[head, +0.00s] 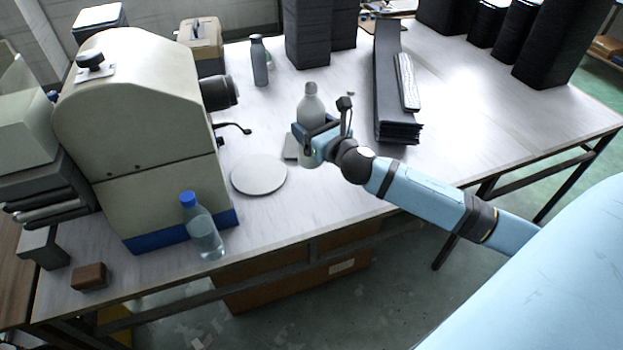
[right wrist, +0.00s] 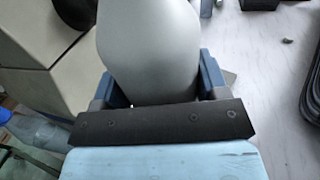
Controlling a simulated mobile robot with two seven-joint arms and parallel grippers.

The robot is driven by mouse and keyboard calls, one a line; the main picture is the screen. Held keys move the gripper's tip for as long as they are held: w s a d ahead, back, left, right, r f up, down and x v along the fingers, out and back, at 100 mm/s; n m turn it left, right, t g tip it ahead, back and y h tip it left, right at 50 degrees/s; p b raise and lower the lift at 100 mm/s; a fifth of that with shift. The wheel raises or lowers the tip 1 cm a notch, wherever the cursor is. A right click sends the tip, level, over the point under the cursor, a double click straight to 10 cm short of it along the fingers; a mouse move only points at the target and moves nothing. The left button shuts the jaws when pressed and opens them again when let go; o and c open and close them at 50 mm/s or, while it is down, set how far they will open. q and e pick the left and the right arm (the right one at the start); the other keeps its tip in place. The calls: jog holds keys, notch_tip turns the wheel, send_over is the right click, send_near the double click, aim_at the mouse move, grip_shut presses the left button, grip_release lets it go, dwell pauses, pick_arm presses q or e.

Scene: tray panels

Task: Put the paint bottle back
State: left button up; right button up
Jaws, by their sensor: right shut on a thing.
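A pale grey-white bottle (head: 311,104), which looks like the paint bottle, stands upright in my right gripper (head: 308,140) near the middle of the table. In the right wrist view the bottle (right wrist: 150,50) fills the space between the blue fingers of the gripper (right wrist: 158,88), which is shut on it. Its lower part is partly hidden by the gripper, so I cannot tell whether it touches the table. A flat round grey disc (head: 259,175) lies on the table to the left of the gripper. My left gripper is not in view.
A large beige machine (head: 140,130) stands on the left. A clear bottle with a blue cap (head: 203,228) is at the front edge, and a grey bottle (head: 260,62) stands behind. Dark stacked panels (head: 391,90) lie right of the gripper.

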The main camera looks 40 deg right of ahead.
notch_tip(320, 180, down, 10)
jog(key=shift+f+b, duration=0.1)
jog(key=shift+b, duration=1.05)
jog(key=shift+f, duration=0.75)
pick_arm(q)
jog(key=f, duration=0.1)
jog(key=b, duration=0.1)
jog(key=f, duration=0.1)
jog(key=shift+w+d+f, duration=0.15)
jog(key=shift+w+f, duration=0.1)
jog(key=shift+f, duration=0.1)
pick_arm(e)
notch_tip(320, 180, down, 3)
jog(key=shift+f, duration=0.1)
jog(key=shift+f+b, duration=0.15)
jog(key=shift+b, duration=0.15)
jog(key=o, duration=1.3)
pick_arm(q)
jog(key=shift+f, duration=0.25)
